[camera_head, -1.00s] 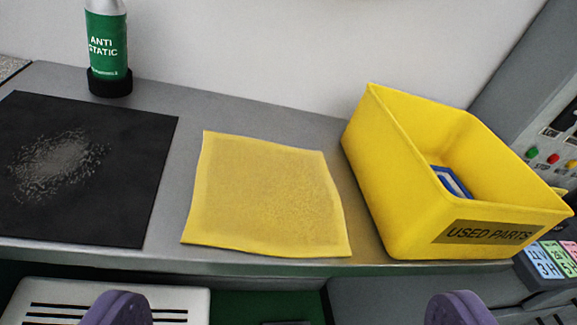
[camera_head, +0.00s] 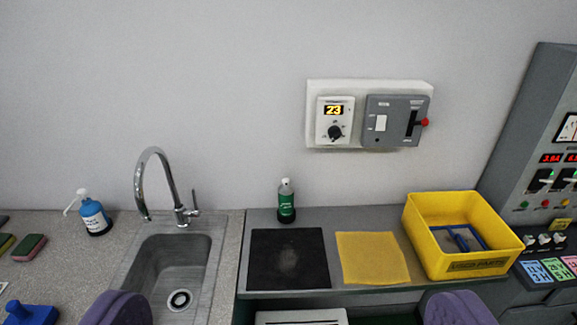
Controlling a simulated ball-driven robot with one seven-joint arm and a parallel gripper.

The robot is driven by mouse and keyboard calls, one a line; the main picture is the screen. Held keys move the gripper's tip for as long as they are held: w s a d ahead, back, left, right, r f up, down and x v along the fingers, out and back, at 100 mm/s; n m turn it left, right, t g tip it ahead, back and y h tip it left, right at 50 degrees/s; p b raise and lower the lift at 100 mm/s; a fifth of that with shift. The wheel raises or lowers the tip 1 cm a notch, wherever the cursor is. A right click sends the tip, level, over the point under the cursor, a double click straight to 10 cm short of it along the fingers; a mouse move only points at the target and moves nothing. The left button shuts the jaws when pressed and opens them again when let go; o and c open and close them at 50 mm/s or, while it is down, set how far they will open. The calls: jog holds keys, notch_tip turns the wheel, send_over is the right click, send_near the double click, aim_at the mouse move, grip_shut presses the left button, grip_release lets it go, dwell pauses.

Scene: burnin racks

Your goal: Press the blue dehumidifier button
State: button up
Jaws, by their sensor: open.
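I see no blue dehumidifier button in this view. A white slotted unit (camera_head: 300,317) shows its top edge below the counter at the bottom middle; the rest is cut off by the frame, and I cannot tell whether it is the dehumidifier. My gripper (camera_head: 288,308) shows two purple fingertips at the bottom edge, wide apart, open and with nothing held between them.
A sink (camera_head: 168,268) with a tap is left. The counter holds a black mat (camera_head: 262,250), a yellow cloth (camera_head: 372,258), a green bottle (camera_head: 286,205) and a yellow bin (camera_head: 465,208). A wall panel (camera_head: 318,88) hangs above. A grey control cabinet (camera_head: 540,110) stands right.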

grip_shut()
dwell(1.6)
